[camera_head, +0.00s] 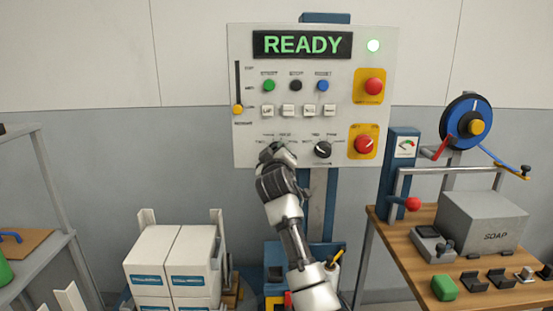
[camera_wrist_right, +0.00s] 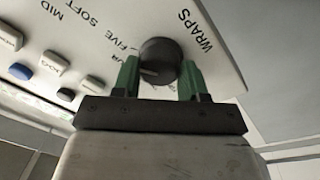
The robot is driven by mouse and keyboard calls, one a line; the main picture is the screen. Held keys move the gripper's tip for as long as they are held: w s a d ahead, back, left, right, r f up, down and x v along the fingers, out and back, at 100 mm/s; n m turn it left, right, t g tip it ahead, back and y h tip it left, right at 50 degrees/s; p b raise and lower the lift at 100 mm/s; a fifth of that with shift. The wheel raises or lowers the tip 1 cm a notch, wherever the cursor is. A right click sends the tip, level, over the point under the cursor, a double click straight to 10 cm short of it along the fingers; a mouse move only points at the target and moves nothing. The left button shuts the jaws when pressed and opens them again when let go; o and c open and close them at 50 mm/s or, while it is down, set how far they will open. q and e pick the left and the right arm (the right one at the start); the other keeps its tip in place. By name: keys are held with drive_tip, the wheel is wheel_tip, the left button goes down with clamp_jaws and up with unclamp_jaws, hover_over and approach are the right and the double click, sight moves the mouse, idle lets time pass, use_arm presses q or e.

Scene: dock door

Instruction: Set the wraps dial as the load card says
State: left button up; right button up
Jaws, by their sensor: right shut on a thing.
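The wraps dial (camera_wrist_right: 160,52) is a dark round knob on the white control panel (camera_head: 245,70), beside the printed word WRAPS in the right wrist view. My right gripper (camera_wrist_right: 158,72) is shut on it, one green finger on each side. A pale mark shows low on the knob's left part, near lettering that ends in "UR" and the word FIVE. In the head view my right gripper (camera_head: 275,154) covers most of the dial at the panel's lower left. I see no readable load card. My left gripper is out of view.
A second black dial (camera_head: 322,149) sits just right of my gripper, near a red button (camera_head: 364,145) on yellow. The lit display (camera_head: 302,44) reads READY. White boxes (camera_head: 170,262) stand below left; a wooden bench (camera_head: 445,270) with a grey SOAP box (camera_head: 482,222) stands right.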

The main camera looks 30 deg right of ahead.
drive_tip(key=shift+m, duration=0.4)
drive_tip(key=o, duration=0.9)
drive_tip(key=b+v, duration=0.1)
drive_tip(key=v, duration=0.9)
drive_tip(key=shift+s+a+b, duration=0.2)
drive_tip(key=shift+s+b, duration=0.1)
drive_tip(key=shift+s, duration=0.05)
drive_tip(key=shift+f, duration=0.1)
